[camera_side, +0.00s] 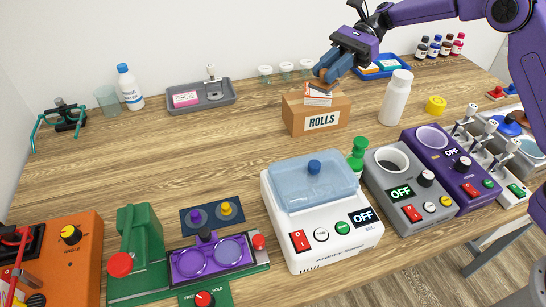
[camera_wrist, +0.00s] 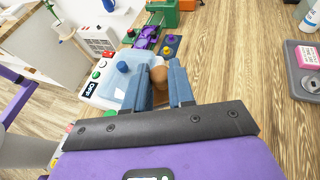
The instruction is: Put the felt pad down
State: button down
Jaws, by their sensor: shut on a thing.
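My gripper (camera_side: 326,78) is above the cardboard box marked ROLLS (camera_side: 322,121). Its blue fingers are shut on a brown, wooden-looking piece (camera_side: 322,86), which I take to be the felt pad's grip. In the wrist view the rounded brown top of the felt pad (camera_wrist: 159,73) shows between the two fingers of my gripper (camera_wrist: 160,85). The pad's underside is hidden. A small white and orange-red piece (camera_side: 318,99) shows just below the fingers at the box top. I cannot tell whether it touches the pad.
A white machine with a blue lid (camera_side: 313,185) stands in front of the box. A white bottle (camera_side: 397,97) and a yellow ring (camera_side: 436,105) stand to the right. A blue tray (camera_side: 398,74) and small cups (camera_side: 286,71) are behind. The wood left of the box is clear.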

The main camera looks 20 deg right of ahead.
jog(key=a+f+m+t, duration=0.3)
jog(key=a+f, duration=0.1)
jog(key=a, duration=0.3)
jog(key=m+t, duration=0.3)
jog(key=t, duration=0.1)
send_over(277, 157)
notch_tip(277, 157, down, 6)
jog(key=shift+t+y, duration=0.4)
jog(key=shift+f, duration=5.4)
jog(key=c, duration=1)
grip_release()
jog(key=shift+f, duration=0.15)
jog(key=shift+o, duration=0.2)
jog(key=shift+s+d+r, duration=0.1)
jog(key=shift+d+r, duration=0.15)
jog(key=shift+d, duration=0.1)
jog(key=v, duration=1.1)
jog(key=shift+d, duration=0.15)
